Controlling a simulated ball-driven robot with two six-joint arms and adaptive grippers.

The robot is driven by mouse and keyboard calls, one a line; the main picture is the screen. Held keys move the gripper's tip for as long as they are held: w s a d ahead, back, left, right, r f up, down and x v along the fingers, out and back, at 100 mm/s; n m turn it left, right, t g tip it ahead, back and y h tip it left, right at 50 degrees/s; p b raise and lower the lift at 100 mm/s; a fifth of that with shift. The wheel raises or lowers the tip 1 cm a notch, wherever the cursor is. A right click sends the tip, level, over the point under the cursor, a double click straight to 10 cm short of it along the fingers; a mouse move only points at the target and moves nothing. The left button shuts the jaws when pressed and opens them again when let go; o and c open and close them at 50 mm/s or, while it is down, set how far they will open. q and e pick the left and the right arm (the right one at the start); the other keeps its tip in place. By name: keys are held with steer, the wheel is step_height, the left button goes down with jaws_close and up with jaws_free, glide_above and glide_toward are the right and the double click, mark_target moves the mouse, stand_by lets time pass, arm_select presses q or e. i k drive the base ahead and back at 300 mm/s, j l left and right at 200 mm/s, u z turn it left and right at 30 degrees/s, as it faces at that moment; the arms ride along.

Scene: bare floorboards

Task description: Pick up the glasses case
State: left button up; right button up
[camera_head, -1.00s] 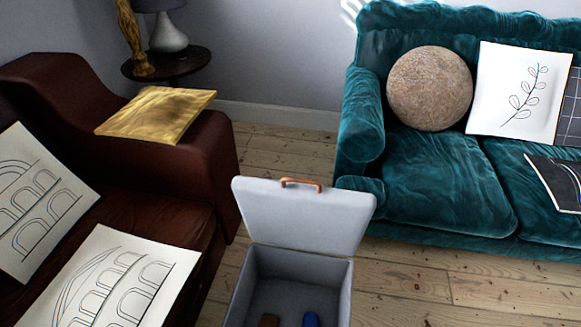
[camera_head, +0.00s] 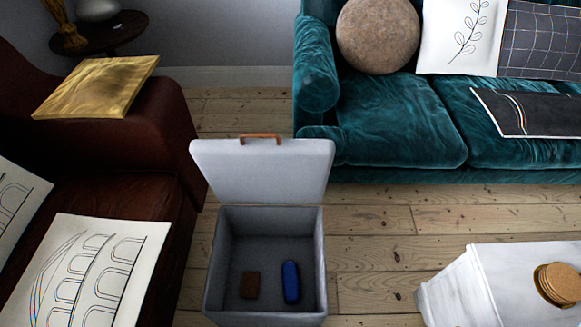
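An open grey box (camera_head: 213,262) stands on the floor near the bottom middle, its lid (camera_head: 262,172) raised at the back with a tan handle (camera_head: 260,137) on its top edge. Inside on the bottom lie two small things apart from each other. A blue elongated rounded one (camera_head: 291,282) is on the right and looks like a glasses case. A smaller brown block-like one (camera_head: 249,285) is on the left. Neither of my grippers is in view.
A dark red sofa with a gold cushion (camera_head: 97,87) and line-drawing cushions (camera_head: 90,275) stands left. A teal sofa (camera_head: 390,130) stands behind right. A white table (camera_head: 510,262) with round cork coasters (camera_head: 558,283) is at lower right. Bare floorboards (camera_head: 372,250) lie between.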

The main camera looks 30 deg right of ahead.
mark_target(289, 275)
steer(key=k+j+z, duration=0.15)
steer(key=z, duration=0.2)
steer(key=k+j+z, duration=0.15)
steer(key=z, duration=0.2)
steer(key=k+j+z, duration=0.15)
steer(key=z, duration=0.2)
